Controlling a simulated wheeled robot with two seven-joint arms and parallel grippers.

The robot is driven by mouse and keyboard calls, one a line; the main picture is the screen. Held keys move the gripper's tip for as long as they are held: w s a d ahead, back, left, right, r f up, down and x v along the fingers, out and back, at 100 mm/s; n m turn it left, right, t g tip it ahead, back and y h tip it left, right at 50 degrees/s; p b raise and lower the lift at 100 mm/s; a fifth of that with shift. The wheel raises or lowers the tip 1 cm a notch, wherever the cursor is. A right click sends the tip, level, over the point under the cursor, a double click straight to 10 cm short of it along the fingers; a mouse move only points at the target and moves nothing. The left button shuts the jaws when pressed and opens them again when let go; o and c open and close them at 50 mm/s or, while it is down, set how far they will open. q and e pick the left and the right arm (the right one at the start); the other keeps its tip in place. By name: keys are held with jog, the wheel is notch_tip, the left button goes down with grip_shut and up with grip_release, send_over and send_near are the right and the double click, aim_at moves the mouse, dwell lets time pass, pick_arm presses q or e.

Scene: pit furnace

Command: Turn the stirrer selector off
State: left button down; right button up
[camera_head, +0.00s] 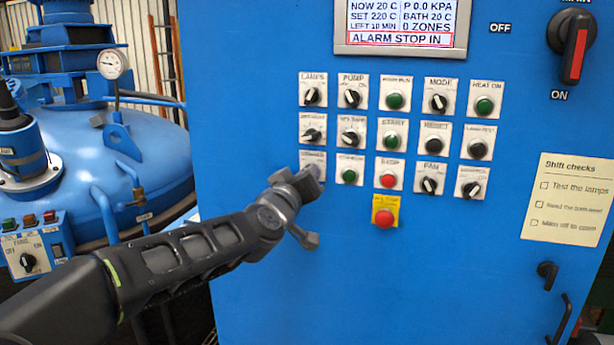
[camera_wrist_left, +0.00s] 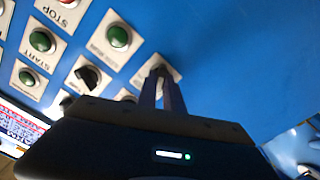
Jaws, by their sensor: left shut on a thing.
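The stirrer selector (camera_head: 313,170) appears to be the bottom-left control on the blue cabinet's panel. Its small label is too blurred to read surely, and my gripper covers most of its knob. My left gripper (camera_head: 312,178) reaches in from the left and is shut on this knob. In the left wrist view my gripper's fingers (camera_wrist_left: 168,92) are together over the knob on its pale plate (camera_wrist_left: 158,72). The knob's pointer direction is hidden. My right gripper is in neither view.
Close by are a green button (camera_head: 349,175), the selector above (camera_head: 312,134) and a red emergency button (camera_head: 384,217) on yellow. The display (camera_head: 400,22) reads "ALARM STOP IN". A red-handled main switch (camera_head: 577,48) is at upper right.

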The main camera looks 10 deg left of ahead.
pick_arm(q)
jog(key=c, duration=1.5)
grip_release()
jog(key=s, duration=0.7)
jog(key=shift+s+a, duration=0.25)
jog(key=shift+s, duration=0.15)
